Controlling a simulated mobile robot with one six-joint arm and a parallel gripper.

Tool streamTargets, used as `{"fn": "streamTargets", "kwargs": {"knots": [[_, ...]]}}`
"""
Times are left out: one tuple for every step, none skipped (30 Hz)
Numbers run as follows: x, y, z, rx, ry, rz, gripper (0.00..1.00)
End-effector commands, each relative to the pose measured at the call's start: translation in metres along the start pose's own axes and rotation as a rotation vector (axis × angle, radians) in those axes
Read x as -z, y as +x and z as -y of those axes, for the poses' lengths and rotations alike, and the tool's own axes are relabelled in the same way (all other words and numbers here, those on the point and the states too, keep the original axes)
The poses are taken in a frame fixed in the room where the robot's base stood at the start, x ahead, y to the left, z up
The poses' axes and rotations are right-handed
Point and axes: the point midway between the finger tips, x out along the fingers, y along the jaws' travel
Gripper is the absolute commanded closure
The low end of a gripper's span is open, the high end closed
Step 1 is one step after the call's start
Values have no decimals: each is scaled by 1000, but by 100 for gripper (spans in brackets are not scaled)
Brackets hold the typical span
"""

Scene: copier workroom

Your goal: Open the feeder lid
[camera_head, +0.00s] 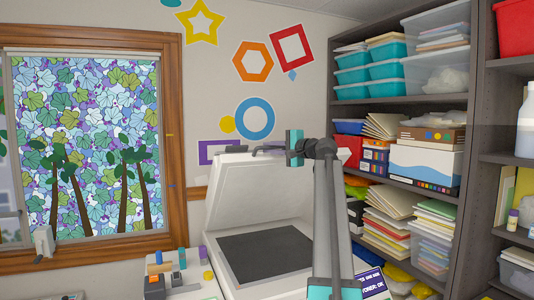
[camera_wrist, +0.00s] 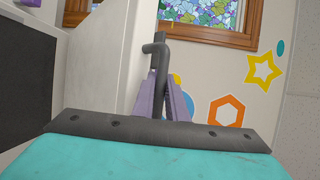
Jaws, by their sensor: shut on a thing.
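The feeder lid (camera_head: 258,195) is a pale panel on the copier, raised and tilted back above the dark scanning glass (camera_head: 265,255). A dark handle (camera_wrist: 157,50) sits at the lid's edge. My gripper (camera_head: 262,150) is at the lid's top edge, with its fingers shut on the handle. In the wrist view my gripper (camera_wrist: 165,105) shows two purplish fingers closed around the grey bar, beside the pale lid (camera_wrist: 105,75). The fingers partly hide the handle.
Shelves (camera_head: 405,105) with bins, papers and boxes stand close on the right. A wood-framed window (camera_head: 172,150) is on the left. A side surface with a stapler (camera_head: 155,285) and small items adjoins the copier.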

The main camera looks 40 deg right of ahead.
Motion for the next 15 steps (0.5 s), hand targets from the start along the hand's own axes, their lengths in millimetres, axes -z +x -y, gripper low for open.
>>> {"fn": "streamTargets", "kwargs": {"knots": [[3, 0, 1, 1, -4, -7, 100], [2, 0, 1, 1, -4, -7, 100], [2, 1, 1, 1, -4, -6, 100], [1, 1, 1, 1, -4, -5, 100], [0, 2, 1, 1, -4, -5, 100], [0, 2, 1, 1, -4, -4, 100], [-1, 3, 1, 1, -4, -3, 100], [-1, 3, 1, 1, -4, -3, 100], [-2, 3, 1, 1, -4, -2, 100], [-2, 4, 1, 1, -4, -2, 100], [-2, 4, 1, 1, -4, -2, 84], [-2, 4, 1, 1, -4, -1, 78], [-2, 4, 1, 1, -3, -1, 75], [-3, 4, 1, 1, -3, 0, 75], [-4, 5, 1, 1, -3, 1, 75]]}}
